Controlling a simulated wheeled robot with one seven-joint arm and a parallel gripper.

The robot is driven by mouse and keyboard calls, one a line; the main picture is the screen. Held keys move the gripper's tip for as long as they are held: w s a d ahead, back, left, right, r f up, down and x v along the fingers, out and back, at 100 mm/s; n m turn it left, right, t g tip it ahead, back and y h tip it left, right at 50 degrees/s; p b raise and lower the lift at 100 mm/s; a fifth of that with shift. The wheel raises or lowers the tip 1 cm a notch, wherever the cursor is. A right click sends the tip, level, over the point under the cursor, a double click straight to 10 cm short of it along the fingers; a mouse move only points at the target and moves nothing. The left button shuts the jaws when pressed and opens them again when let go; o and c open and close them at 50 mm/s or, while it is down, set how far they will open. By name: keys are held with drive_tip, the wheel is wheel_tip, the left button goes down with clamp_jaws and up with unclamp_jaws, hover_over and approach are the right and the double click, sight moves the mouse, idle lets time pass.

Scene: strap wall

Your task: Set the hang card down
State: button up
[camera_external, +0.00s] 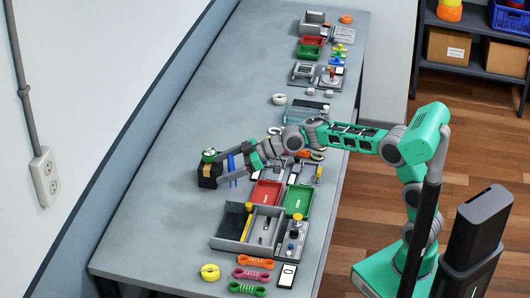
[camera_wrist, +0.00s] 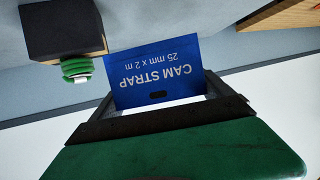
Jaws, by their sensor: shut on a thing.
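The hang card (camera_wrist: 155,72) is flat and blue, printed "CAM STRAP 25 mm x 2 m". It reads upside down in the wrist view and has a dark slot near the gripper. My gripper (camera_wrist: 160,100) is shut on it, with a finger at each side of its lower part. In the external view, my gripper (camera_external: 241,164) holds the blue card (camera_external: 231,166) on edge, low over the left part of the long grey table (camera_external: 165,205). I cannot tell whether its lower edge touches the table.
Just beyond the card stands a dark block (camera_external: 207,178) with a green strap roll (camera_external: 209,155). Red tray (camera_external: 266,194), green tray (camera_external: 298,200) and grey divided box (camera_external: 228,228) lie nearer. The table along the wall is clear.

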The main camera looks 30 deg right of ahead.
drive_tip(key=s+a+r+n+g+y, duration=0.15)
drive_tip(key=s+n+g, duration=0.35)
drive_tip(key=s, duration=0.5)
drive_tip(key=shift+g, duration=0.3)
drive_tip(key=w+a+f+p, duration=0.1)
drive_tip(key=w+a+f, duration=0.3)
drive_tip(key=w+a, duration=0.1)
drive_tip(key=w+a+f+p, duration=0.1)
drive_tip(key=w+a+f, duration=0.3)
drive_tip(key=w+f, duration=0.1)
drive_tip(key=shift+a+f, duration=0.1)
drive_tip(key=shift+a, duration=0.25)
drive_tip(key=shift+a+f, duration=0.1)
drive_tip(key=shift+f, duration=0.15)
drive_tip(key=shift+w+a+f, duration=0.1)
drive_tip(key=shift+w+f, duration=0.05)
drive_tip(key=shift+f, duration=1.7)
drive_tip(key=o, duration=1)
drive_tip(key=shift+o, duration=0.2)
drive_tip(key=shift+r+p, duration=0.1)
drive_tip(key=shift+p, duration=0.2)
